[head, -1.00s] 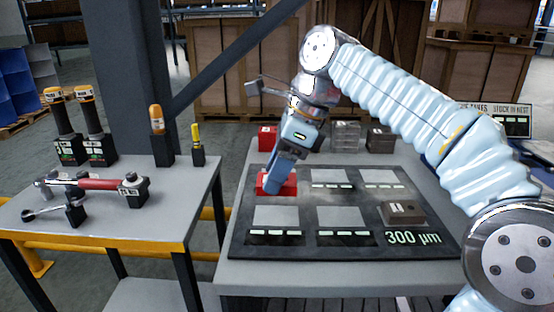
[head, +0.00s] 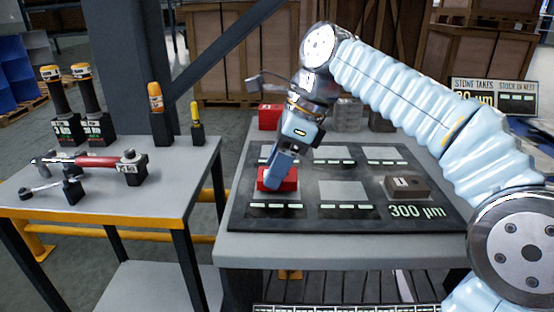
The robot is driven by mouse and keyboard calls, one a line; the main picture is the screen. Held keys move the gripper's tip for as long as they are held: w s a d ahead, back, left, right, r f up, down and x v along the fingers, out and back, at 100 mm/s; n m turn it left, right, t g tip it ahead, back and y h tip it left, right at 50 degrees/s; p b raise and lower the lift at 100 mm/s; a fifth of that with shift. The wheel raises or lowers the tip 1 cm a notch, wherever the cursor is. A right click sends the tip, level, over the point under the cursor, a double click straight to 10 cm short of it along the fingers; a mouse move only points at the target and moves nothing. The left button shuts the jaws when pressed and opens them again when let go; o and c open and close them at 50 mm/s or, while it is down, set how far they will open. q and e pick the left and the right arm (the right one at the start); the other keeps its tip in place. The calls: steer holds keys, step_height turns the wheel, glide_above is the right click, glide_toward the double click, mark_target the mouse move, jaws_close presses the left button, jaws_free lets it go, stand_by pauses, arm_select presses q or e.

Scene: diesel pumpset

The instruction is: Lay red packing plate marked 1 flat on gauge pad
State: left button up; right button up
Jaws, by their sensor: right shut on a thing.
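My right gripper (head: 273,184) comes down from above, shut on a red plate (head: 289,181) whose top and side partly show. The fingers cover part of the plate, and I cannot read its mark. The plate is at the front-left place of the dark gauge board (head: 238,213), just behind a row of light bars. I cannot tell whether it touches the board or hovers slightly above. Grey pads, including one at front middle (head: 343,192) and one at back middle (head: 333,155), look bare. My left gripper is not in view.
A brown-grey block (head: 408,187) sits at the board's front right, above "300 µm". Another red block (head: 271,117) and grey blocks (head: 347,116) stand behind the board. A side table at left holds a red-handled tool (head: 95,161) and several upright tools. A sign (head: 493,97) stands at right.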

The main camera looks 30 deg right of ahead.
stand_by(0.4)
steer(key=shift+p, duration=0.35)
steer(key=shift+p, duration=0.3)
steer(key=shift+f, duration=0.25)
stand_by(0.6)
steer(key=shift+f+b, duration=0.4)
steer(key=shift+f, duration=0.1)
steer(key=o, duration=1.5)
